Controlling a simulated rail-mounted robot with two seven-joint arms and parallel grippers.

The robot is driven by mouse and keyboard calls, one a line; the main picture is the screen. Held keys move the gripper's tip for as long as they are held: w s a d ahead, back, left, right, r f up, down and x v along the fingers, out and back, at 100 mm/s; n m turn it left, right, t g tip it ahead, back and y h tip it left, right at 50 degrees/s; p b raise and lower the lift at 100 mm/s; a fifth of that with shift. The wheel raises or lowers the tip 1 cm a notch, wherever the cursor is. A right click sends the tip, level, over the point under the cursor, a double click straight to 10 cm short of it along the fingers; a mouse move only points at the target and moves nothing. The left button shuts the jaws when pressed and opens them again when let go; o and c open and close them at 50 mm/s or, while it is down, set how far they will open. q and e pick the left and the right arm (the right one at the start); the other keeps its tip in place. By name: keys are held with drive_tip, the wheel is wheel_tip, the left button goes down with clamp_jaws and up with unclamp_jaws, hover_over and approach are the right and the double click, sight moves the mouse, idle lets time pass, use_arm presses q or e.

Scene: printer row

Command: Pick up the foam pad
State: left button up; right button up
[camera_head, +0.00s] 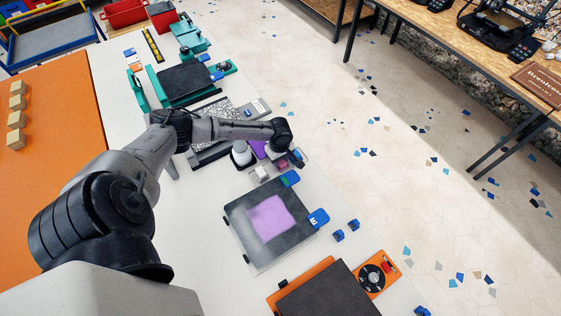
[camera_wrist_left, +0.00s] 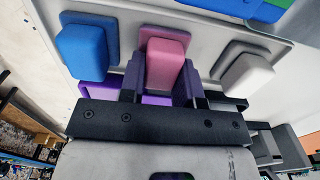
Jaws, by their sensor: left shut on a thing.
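A pink block (camera_wrist_left: 166,52), which looks like the foam pad, stands on a square pink base between a blue block (camera_wrist_left: 83,46) and a white block (camera_wrist_left: 247,76). My left gripper (camera_wrist_left: 160,82) has its dark purple fingers on either side of the pink block and is shut on it. In the head view the pink block (camera_head: 283,164) shows small beside the wrist, and the left gripper (camera_head: 277,152) is mostly hidden by its own arm. I cannot tell whether the block is clear of the surface. My right gripper is not in view.
A printer with a purple square on its dark bed (camera_head: 236,232) stands just in front of the blocks. An orange-framed printer (camera_head: 330,290) is nearer, and a teal one (camera_head: 186,84) is farther back. Small blue parts (camera_head: 353,224) lie by the table's right edge.

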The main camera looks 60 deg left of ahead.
sight(282, 161)
use_arm(q)
clamp_jaws()
drive_tip(key=shift+r, duration=0.5)
drive_tip(key=r, duration=0.2)
drive_tip(key=d+r+p, duration=0.1)
drive_tip(key=shift+w+d+r, duration=0.15)
drive_tip(key=shift+r, duration=0.25)
drive_tip(key=w+d+r+p, duration=0.1)
drive_tip(key=w+d+r, duration=0.1)
drive_tip(key=d+r, duration=0.4)
drive_tip(key=d, duration=0.4)
drive_tip(key=shift+w, duration=0.3)
drive_tip(key=shift+o, duration=2)
unclamp_jaws()
drive_tip(key=c, duration=0.3)
